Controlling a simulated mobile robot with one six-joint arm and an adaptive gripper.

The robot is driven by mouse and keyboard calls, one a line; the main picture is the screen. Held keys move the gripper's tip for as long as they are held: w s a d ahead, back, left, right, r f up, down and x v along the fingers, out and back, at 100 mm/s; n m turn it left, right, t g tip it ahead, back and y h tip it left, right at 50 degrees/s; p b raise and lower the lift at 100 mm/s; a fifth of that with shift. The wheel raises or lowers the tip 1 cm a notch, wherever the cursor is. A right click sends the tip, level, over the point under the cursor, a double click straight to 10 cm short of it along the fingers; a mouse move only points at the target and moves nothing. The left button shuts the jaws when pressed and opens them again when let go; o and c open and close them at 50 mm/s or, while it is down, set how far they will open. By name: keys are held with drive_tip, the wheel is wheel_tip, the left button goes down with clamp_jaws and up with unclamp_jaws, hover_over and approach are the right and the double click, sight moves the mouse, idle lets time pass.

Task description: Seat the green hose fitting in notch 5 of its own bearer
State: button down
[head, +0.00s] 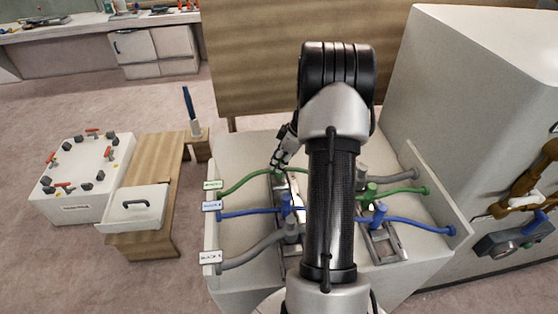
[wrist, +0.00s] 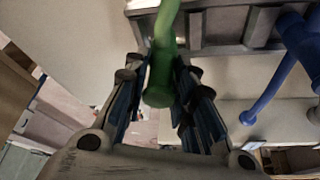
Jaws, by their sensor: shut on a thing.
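My gripper (head: 278,164) is shut on the green hose fitting (wrist: 160,82), which sits between the two fingers in the wrist view. The green hose (head: 243,181) runs to it from the left wall, beside a small label. The left bearer (head: 283,262) is a grey notched rail under the left hoses; a notched rail (wrist: 228,48) also shows beyond the fingers in the wrist view. The fitting appears in front of this rail in that view; whether it touches is unclear. My arm hides part of the tray's middle, and notch numbers cannot be read.
A blue fitting (head: 286,203) and a grey fitting (head: 291,232) stand at the left bearer. The right bearer (head: 386,247) has green (head: 371,190), blue (head: 380,213) and grey hose fittings nearby. A tall white block (head: 480,90) stands at the right, a wooden panel behind.

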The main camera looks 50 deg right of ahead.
drive_tip(key=shift+f+b, duration=0.6)
drive_tip(key=c, duration=1.3)
unclamp_jaws()
drive_tip(key=shift+r, duration=0.1)
drive_tip(key=v, duration=1.2)
